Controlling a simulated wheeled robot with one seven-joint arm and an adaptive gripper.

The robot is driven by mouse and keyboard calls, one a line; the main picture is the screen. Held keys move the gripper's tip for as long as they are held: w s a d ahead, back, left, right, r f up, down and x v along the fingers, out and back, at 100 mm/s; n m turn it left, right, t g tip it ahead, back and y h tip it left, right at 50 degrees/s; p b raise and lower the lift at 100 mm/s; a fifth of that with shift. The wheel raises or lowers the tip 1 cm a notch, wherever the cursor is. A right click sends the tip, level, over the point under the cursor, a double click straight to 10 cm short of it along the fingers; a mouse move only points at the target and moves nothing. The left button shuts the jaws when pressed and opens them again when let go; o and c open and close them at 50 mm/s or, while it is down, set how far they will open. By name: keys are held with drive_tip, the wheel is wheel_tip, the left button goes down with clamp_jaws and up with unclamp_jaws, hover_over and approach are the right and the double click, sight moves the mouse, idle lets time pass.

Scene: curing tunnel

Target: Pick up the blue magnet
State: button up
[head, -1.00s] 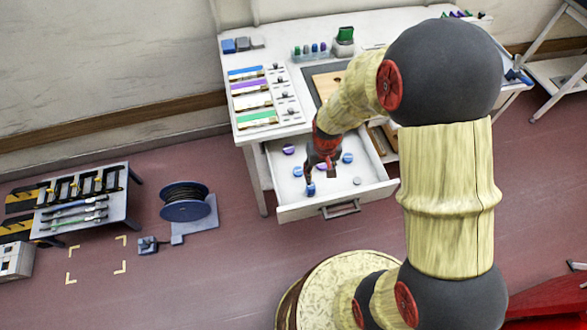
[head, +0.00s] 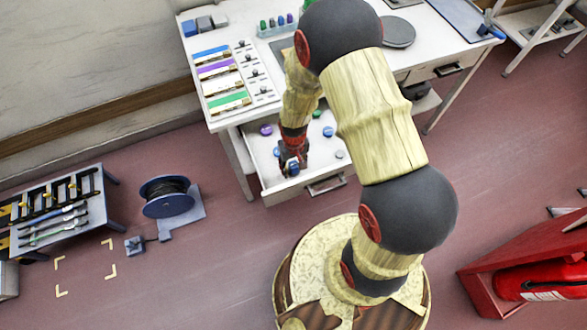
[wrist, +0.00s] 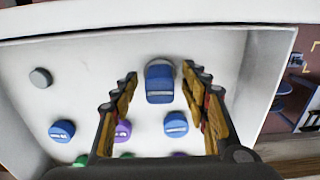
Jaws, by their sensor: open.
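A blue magnet (wrist: 159,82), with a squarish body on a round base, sits in the open white drawer (head: 276,193). In the wrist view it stands between the tips of my gripper (wrist: 158,85), whose fingers are spread on either side with a gap visible. In the head view my gripper (head: 291,166) reaches down into the drawer near its front left, largely hiding this magnet. Other blue magnets (wrist: 62,130) (wrist: 175,124) lie farther from the fingertips, beside a purple one (wrist: 123,130). Green pieces are partly hidden.
A grey disc (wrist: 40,77) lies in the drawer. On the desk above are coloured label strips (head: 216,70) and a row of small knobs. A cable reel (head: 166,197) stands on the floor to the left.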

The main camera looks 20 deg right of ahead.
drive_tip(key=shift+c, duration=1.4)
clamp_jaws()
